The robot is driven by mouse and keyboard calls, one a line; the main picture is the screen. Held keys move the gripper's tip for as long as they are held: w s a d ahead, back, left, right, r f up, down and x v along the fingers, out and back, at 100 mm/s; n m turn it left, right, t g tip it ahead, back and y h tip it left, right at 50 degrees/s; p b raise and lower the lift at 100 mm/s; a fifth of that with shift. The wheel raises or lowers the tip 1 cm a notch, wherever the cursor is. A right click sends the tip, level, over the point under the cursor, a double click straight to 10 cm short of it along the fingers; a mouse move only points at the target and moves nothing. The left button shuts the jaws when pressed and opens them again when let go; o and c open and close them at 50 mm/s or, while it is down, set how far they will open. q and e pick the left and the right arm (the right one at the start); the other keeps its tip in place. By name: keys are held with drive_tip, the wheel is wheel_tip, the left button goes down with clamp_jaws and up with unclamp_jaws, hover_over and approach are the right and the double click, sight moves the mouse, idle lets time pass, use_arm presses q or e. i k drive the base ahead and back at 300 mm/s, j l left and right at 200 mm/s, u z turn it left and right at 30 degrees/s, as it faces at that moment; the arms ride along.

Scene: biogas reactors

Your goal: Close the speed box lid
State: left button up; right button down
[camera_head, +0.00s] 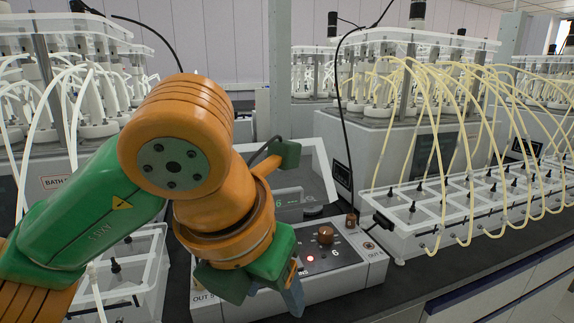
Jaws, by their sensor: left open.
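The speed box (372,268) is a white control box on the dark bench. Its top panel carries a brown knob and a lit red light. The clear lid (318,168) stands raised behind the panel, so it is open. My left gripper (276,286), green with a dark blue-grey fingertip, is over the front left part of the box. It is open, with nothing seen between its fingers. My arm hides the left part of the box and some of the lid. Whether the gripper touches the box cannot be told.
A long white rack (440,215) with several cream tubes stands just right of the box. Another clear-lidded unit (135,275) is at the left, partly behind my arm. Bath units with bottles line the back. A black cable hangs behind the box.

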sight(317, 142)
drive_tip(key=k, duration=0.9)
